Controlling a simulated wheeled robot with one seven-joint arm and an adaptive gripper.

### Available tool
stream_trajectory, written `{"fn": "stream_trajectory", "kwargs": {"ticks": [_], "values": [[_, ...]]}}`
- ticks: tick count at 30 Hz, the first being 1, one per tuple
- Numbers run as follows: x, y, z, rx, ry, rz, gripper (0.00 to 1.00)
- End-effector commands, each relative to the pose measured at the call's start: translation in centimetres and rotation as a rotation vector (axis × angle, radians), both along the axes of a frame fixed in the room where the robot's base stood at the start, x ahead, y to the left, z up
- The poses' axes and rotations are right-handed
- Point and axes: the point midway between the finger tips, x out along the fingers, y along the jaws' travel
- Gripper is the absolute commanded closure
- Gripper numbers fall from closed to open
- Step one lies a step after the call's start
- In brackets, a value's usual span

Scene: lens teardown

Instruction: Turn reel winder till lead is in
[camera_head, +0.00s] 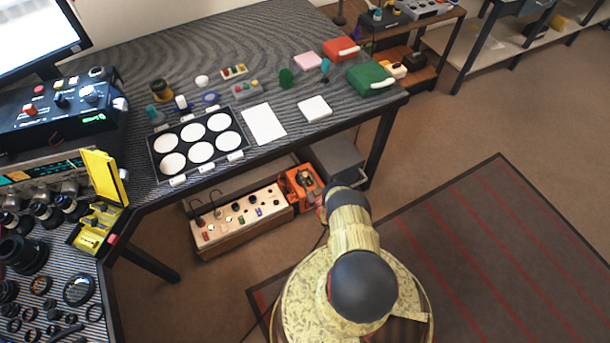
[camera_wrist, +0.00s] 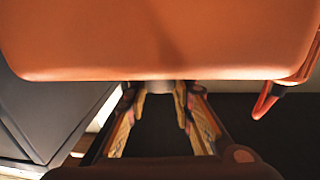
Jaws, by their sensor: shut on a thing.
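The reel winder looks to be the orange unit (camera_head: 301,181) on the low level below the table in the head view. Its orange casing (camera_wrist: 160,40) fills the top of the wrist view. My gripper (camera_wrist: 165,100) reaches to the casing's lower edge, its two fingers on either side of a small pale part (camera_wrist: 180,93), which looks like the winder's handle. The gripper is shut on it; the casing hides the contact in part. In the head view my arm covers most of the gripper. A thin dark line on the floor (camera_head: 262,318) may be the lead; its end is hidden.
A cream panel box with knobs (camera_head: 240,219) stands left of the winder, and a grey box (camera_head: 337,158) stands right behind it. A table leg (camera_head: 381,143) rises close by. An orange-red loop (camera_wrist: 266,100) hangs at the casing's right side.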

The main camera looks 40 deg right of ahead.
Motion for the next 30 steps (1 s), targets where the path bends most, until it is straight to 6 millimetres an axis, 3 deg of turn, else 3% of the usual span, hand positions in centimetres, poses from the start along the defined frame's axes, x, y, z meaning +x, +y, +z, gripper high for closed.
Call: {"fn": "stream_trajectory", "kwargs": {"ticks": [7,30], "values": [[0.17,0.18,0.00,0.001,0.000,-0.033,1.00],[0.07,0.03,0.02,0.000,0.000,-0.410,1.00]]}}
